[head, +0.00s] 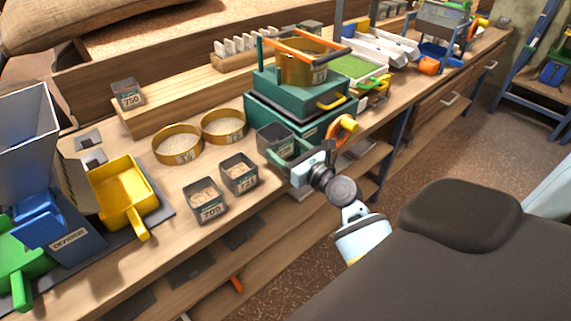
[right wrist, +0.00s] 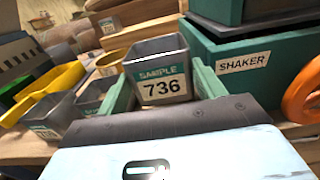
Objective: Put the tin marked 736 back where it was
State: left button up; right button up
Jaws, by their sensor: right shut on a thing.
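The tin marked 736 (right wrist: 162,72) is a dark grey, open-topped square tin with a white and green SAMPLE label, readable in the right wrist view. In the head view the tin (head: 275,139) is upright, just left of the teal shaker's front corner. My right gripper (head: 284,151) is shut on it, with green fingers on both sides. I cannot tell whether the tin's base touches the bench. Two similar filled tins, one marked 703 (head: 205,200) and another (head: 240,173) beside it, stand at the bench's front edge. My left gripper is not in view.
The teal shaker (head: 256,106) stands close beside the held tin. Two round brass sieves (head: 178,144) lie behind the front tins. A tin marked 750 (head: 127,95) stands farther back. A yellow scoop (head: 124,190) lies left. Bare bench (head: 262,183) shows right of the front tins.

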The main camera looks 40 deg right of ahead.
notch_tip(320, 180, down, 5)
jog(key=shift+b, duration=1.25)
jog(key=shift+f, duration=0.1)
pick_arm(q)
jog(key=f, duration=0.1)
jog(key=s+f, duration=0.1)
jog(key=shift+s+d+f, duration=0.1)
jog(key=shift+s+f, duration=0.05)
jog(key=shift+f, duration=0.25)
pick_arm(e)
jog(key=o, duration=0.8)
jog(key=shift+o, duration=0.2)
jog(key=shift+r, duration=0.25)
pick_arm(q)
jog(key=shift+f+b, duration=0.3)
jog(key=shift+b, duration=0.1)
pick_arm(e)
jog(key=s, duration=1.2)
jog(key=shift+d, duration=0.45)
